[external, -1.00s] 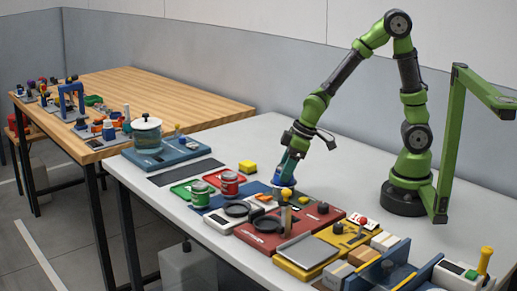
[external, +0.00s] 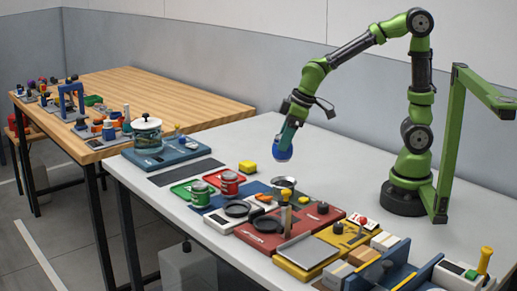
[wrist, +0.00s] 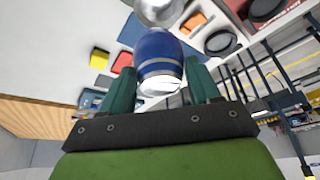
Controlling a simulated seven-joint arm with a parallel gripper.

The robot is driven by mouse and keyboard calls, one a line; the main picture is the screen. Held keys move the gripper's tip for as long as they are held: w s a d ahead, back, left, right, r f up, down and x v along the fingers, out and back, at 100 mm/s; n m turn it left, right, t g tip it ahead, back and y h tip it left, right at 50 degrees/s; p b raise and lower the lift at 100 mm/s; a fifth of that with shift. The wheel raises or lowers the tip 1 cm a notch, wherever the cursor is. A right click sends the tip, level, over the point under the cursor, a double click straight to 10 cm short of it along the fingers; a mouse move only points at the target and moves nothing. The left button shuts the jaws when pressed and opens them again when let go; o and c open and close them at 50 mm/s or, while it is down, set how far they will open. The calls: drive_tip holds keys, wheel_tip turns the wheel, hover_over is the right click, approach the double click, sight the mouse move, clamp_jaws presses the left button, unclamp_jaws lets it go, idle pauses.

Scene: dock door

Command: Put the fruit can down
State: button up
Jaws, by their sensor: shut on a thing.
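A blue can with a pale band and a pale end (external: 282,152) is held between the fingers of my gripper (external: 286,140). The pot (wrist: 160,10) is partly cut off at the top of the wrist view.
A green can (external: 200,192) and a red can (external: 229,183) stand on trays left of the pot. A yellow block (external: 247,167) lies behind them. A red panel (external: 262,231) and yellow panel (external: 310,257) lie in front. The white table is clear behind the pot.

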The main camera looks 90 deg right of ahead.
drive_tip(key=w+d+f+m+h, duration=0.2)
drive_tip(key=w+d+f+m, duration=0.2)
drive_tip(key=d+f, duration=0.25)
drive_tip(key=shift+w+d+f, duration=0.55)
drive_tip(key=shift+w+f, duration=0.2)
drive_tip(key=shift+w, duration=1.6)
drive_tip(key=shift+w+d+f, duration=0.6)
drive_tip(key=shift+w+f, duration=0.2)
drive_tip(key=shift+w, duration=1.55)
drive_tip(key=shift+w+d+f, duration=0.55)
drive_tip(key=shift+w+f, duration=0.2)
drive_tip(key=shift+w, duration=1.6)
drive_tip(key=shift+f, duration=0.1)
drive_tip(key=o, duration=1.3)
drive_tip(key=shift+c, duration=0.2)
